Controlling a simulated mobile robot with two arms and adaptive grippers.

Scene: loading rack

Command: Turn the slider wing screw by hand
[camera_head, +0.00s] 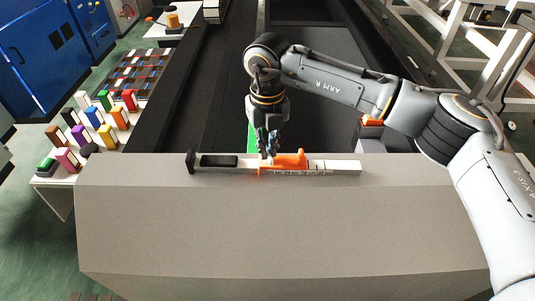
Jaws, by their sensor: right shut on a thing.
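An orange slider (290,160) sits on a light metal rail (340,167) with a printed scale, lying along the far edge of the grey block. A black end piece (191,161) is at the rail's left end. My right gripper (268,153) points down at the left part of the slider, with its fingers closed there. The wing screw is hidden or too small to make out between the fingertips. My left gripper is not in view.
The grey block's top (280,225) in front of the rail is clear. A table (75,165) at the left holds several coloured blocks. A blue cabinet (45,50) stands at the far left. A white frame (470,55) stands at the right.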

